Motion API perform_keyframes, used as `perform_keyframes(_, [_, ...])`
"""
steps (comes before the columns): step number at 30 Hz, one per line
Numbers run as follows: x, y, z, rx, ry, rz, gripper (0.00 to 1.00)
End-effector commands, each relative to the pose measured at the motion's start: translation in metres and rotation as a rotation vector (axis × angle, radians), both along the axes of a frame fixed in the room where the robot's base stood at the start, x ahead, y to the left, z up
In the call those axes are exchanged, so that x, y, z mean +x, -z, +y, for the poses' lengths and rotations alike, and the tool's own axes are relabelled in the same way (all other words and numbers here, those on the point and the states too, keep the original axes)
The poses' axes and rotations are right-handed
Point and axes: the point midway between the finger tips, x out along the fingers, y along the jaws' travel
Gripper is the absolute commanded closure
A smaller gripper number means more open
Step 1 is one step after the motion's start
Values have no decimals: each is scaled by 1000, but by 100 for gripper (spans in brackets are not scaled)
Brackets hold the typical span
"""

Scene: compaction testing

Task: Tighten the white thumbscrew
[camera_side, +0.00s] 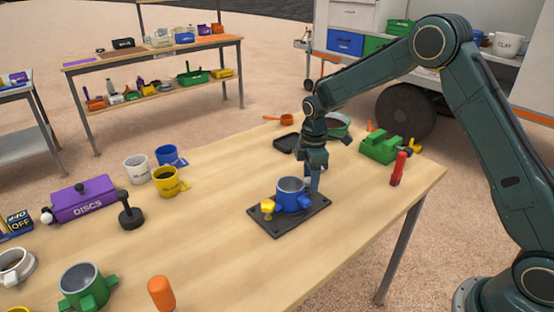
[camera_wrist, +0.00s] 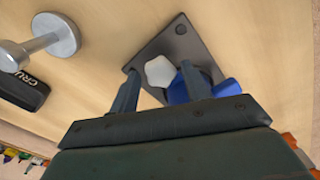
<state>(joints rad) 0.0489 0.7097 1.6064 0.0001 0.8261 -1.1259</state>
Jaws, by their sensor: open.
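The white thumbscrew (camera_wrist: 160,71) has a lobed, star-like head and sits over the dark base plate (camera_wrist: 181,36) beside the blue mold (camera_wrist: 179,92). In the side view, the blue mold (camera_side: 292,194) stands on the plate (camera_side: 285,226), with a yellow thumbscrew (camera_side: 268,207) at its near left; the white thumbscrew is hidden there. My gripper (camera_wrist: 160,70) is open, with one finger on each side of the white head in the wrist view. Whether the fingers touch it I cannot tell. In the side view my gripper (camera_side: 315,183) points down at the mold's far right.
A red upright tool (camera_side: 398,168) and a green block (camera_side: 380,148) stand right of my gripper. A black tray (camera_side: 286,143) lies behind it. Yellow, white and blue mugs (camera_side: 168,182) stand left. The wooden table (camera_side: 225,245) is clear around the plate's front.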

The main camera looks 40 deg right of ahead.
Motion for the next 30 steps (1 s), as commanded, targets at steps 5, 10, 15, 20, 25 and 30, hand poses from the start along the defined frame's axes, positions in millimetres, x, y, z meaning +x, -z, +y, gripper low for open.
perform_keyframes(5, [1, -12, 0, 0, 0, -2, 53])
perform_keyframes(10, [0, -27, 0, -1, 0, -3, 53])
perform_keyframes(15, [1, -41, 0, -1, 0, -3, 53])
perform_keyframes(20, [0, -53, 0, 0, 0, -1, 53])
perform_keyframes(25, [0, -58, 0, 0, 0, -1, 53])
perform_keyframes(30, [0, -58, 0, 0, 0, -1, 53])
